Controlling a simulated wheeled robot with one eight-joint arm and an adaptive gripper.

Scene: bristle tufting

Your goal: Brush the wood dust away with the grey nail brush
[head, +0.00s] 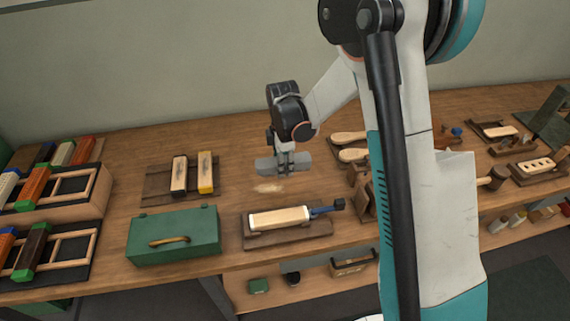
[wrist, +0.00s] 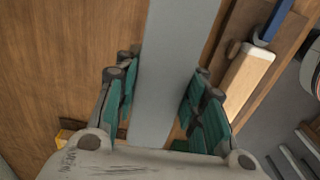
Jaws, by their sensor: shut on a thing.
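The grey nail brush (head: 265,166) is a long flat grey bar held crosswise in my gripper (head: 285,160). In the wrist view the brush (wrist: 172,50) runs between the green-padded fingers of my gripper (wrist: 163,85), which are shut on its sides. Its underside and bristles are hidden. The wood dust (head: 268,187) is a small pale patch on the bench (head: 225,197), just in front of and below the brush. The brush appears a little above the bench; I cannot tell whether it touches. The dust does not show clearly in the wrist view.
A pale wooden block (head: 278,219) with a blue piece sits on a dark board in front of the dust. A green box (head: 175,238) stands front left. Two blocks, one dark and one yellow (head: 205,172), lie on a board at left. Wooden-handled pieces (head: 348,138) lie at right.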

